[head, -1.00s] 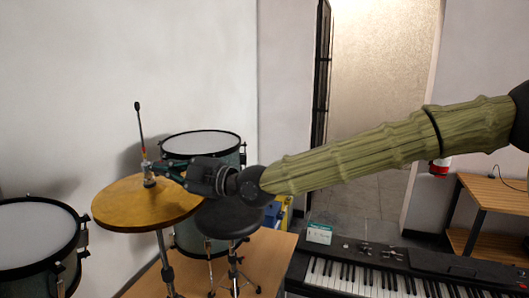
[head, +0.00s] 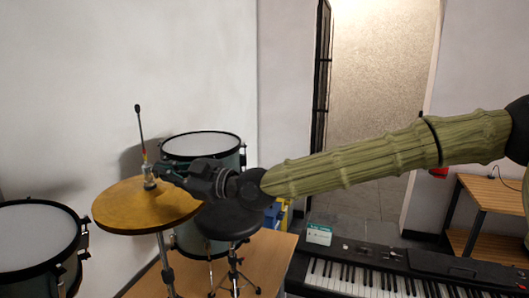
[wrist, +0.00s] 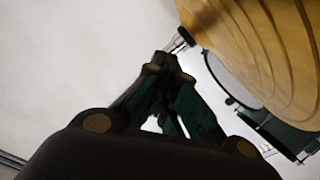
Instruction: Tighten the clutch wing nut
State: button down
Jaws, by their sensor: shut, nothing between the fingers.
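The hi-hat cymbal (head: 125,208) is a brass disc on a stand at the left of the head view. Its clutch (head: 149,177) is a small metal fitting at the cymbal's centre, with a thin dark rod (head: 140,128) rising from it. The wing nut is too small to make out. My gripper (head: 158,169) is shut and empty, its tips right beside the clutch. In the wrist view the gripper (wrist: 164,62) has its dark green fingers together; a metal piece of the clutch (wrist: 180,40) shows just beyond the tips. I cannot tell whether they touch.
A drum (head: 203,143) stands behind the cymbal and another drum (head: 38,232) at its left. A round black stool seat (head: 225,222) is below my wrist. A keyboard (head: 390,270) lies at the front right.

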jog(key=m, duration=0.4)
jog(key=shift+m, duration=0.4)
jog(key=shift+f+m+b, duration=0.1)
jog(key=shift+m+b, duration=0.2)
jog(key=shift+m, duration=0.5)
jog(key=c, duration=2)
grip_release()
jog(key=shift+c, duration=0.2)
jog(key=o, duration=1.2)
jog(key=shift+c, duration=0.2)
